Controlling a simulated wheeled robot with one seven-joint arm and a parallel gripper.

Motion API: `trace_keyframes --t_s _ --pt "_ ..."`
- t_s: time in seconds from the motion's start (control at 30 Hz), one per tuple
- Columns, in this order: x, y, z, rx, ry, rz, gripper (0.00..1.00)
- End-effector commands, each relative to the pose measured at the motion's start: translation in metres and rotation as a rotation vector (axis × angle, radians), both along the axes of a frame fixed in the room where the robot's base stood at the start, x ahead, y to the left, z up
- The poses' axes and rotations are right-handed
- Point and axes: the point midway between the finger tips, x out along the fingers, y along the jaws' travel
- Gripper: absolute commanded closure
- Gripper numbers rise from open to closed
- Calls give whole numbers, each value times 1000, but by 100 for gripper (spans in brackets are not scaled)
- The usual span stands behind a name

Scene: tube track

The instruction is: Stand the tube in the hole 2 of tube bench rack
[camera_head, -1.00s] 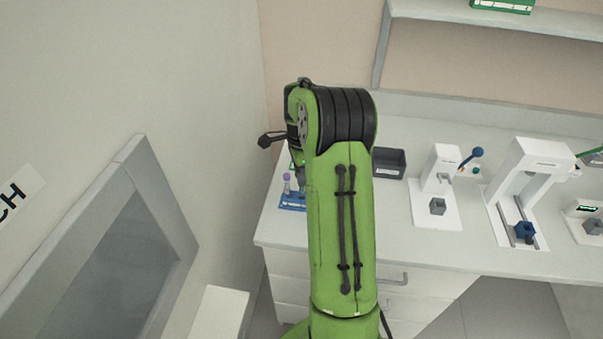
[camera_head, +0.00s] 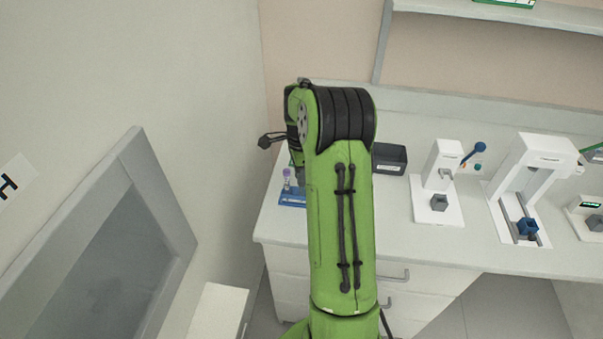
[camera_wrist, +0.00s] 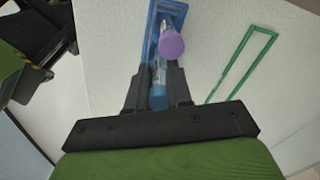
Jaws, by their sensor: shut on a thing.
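The blue tube bench rack (camera_head: 291,199) stands at the left end of the bench in the head view. It also shows at the top of the wrist view (camera_wrist: 151,22). A tube with a purple cap (camera_head: 287,173) is over the rack in the head view. In the wrist view its purple cap (camera_wrist: 171,43) is just beyond my fingertips, and bluish clear material shows between the fingers. My gripper (camera_wrist: 156,88) is shut on the tube. My green arm hides part of the rack in the head view. Hole 2 and the tube's lower end cannot be made out.
A green rectangular outline (camera_wrist: 240,65) lies on the bench right of the rack. A dark grey box (camera_head: 390,159) and white devices (camera_head: 437,181) stand farther right. A wall is close on the left.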

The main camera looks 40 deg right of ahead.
Motion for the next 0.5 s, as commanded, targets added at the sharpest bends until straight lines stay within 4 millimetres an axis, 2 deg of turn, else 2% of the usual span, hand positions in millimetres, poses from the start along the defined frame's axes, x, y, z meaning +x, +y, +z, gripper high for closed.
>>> trace_keyframes --t_s 0.4,0.43,0.5 --pt "0 0 -6 0 0 0 100" --pt "0 0 -6 0 0 0 75" --pt "0 0 -6 0 0 0 65"
